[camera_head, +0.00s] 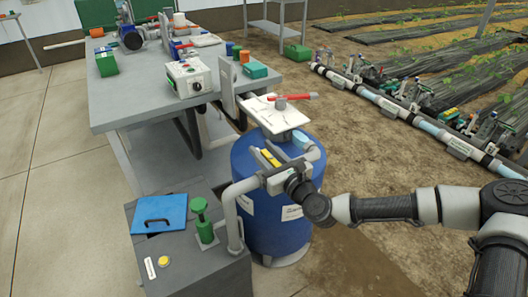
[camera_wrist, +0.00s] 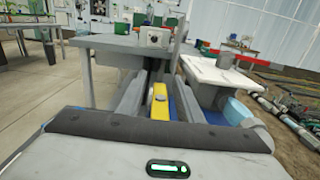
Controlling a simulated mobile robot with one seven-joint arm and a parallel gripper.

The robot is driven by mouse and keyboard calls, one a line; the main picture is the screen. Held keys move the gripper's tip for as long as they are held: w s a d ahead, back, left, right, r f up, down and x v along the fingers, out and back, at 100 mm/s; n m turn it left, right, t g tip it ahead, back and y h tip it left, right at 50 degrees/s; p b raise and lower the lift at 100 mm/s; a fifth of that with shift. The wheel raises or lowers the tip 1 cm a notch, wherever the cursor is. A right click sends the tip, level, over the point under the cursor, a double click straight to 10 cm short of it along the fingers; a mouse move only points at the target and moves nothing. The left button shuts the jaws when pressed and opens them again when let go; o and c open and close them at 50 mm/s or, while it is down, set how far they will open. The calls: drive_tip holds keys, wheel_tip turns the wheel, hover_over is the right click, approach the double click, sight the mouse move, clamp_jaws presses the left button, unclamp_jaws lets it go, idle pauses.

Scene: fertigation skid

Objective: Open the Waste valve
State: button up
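A blue tank (camera_head: 262,205) stands in the middle of the head view with grey pipes on its near side. A yellow handle (camera_head: 270,158) sits at the top of this pipework; it also shows in the wrist view (camera_wrist: 159,103). My gripper (camera_head: 264,156) reaches it from the right. In the wrist view my gripper's two fingers (camera_wrist: 157,92) stand apart, one on each side of the yellow handle, and look open. I cannot tell whether either finger touches it. I cannot read which valve is labelled Waste.
A grey box (camera_head: 190,262) with a green handled valve (camera_head: 203,222) and a blue clipboard-like panel (camera_head: 160,213) stands at lower left. A grey workbench (camera_head: 130,110) holds a white control box (camera_head: 190,77). Pipes with several valves run along the soil at right.

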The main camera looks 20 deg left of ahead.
drive_tip(key=shift+c, duration=0.5)
clamp_jaws()
